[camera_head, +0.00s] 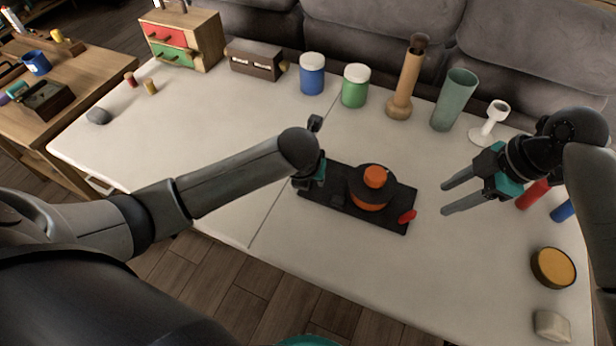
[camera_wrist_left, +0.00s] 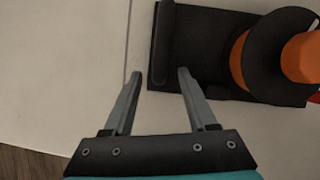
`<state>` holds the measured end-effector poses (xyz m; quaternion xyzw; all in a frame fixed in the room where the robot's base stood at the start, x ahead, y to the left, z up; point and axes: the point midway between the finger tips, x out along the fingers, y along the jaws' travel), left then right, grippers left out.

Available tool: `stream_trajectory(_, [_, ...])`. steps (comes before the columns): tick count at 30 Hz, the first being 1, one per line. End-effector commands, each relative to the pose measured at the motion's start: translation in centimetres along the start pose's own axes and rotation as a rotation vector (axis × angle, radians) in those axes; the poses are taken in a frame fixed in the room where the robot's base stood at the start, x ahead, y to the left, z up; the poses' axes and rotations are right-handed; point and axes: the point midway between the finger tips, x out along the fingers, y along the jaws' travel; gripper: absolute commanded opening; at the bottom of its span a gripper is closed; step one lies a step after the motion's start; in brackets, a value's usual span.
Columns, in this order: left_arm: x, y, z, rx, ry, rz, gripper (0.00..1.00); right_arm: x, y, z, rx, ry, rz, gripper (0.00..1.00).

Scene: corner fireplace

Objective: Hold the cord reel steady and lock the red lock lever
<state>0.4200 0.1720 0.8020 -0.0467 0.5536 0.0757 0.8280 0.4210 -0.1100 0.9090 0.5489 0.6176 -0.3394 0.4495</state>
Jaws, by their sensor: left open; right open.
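The cord reel (camera_head: 371,197), orange with a black top disc and orange hub, sits on a black base plate (camera_head: 340,212) on the white table. The red lock lever (camera_head: 407,216) sticks out at the plate's right end. My right gripper (camera_head: 443,199) is open and empty, to the right of the lever and apart from it. My left gripper is over the plate's left end in the head view, its fingers largely hidden. In the left wrist view its fingers (camera_wrist_left: 160,72) are open and empty beside the plate's edge; the reel (camera_wrist_left: 298,58) is at the upper right.
Blue (camera_head: 312,74) and green (camera_head: 355,86) jars, a wooden vase (camera_head: 404,85), a green cup (camera_head: 455,100) and a white goblet (camera_head: 490,123) line the back. A yellow-topped round tin (camera_head: 553,267) is at the right. The table's front is clear.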

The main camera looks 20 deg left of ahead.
Motion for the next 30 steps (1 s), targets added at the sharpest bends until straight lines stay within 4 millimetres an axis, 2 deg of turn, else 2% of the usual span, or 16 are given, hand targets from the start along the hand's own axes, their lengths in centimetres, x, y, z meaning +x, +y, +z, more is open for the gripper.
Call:
stream_trajectory(12, [0.52,0.01,-0.02,0.0,0.0,0.0,0.56,-0.01,0.0,0.0,0.0,0.0,0.0,0.5])
stream_trajectory(27, [0.49,0.01,-0.01,0.0,0.0,0.0,0.0,0.0,0.0,0.0,0.0,0.0,0.0,0.5])
stream_trajectory(30, [0.48,0.01,0.0,0.0,0.0,0.0,0.0,0.0,0.0,0.0,0.0,0.0,0.0,0.5])
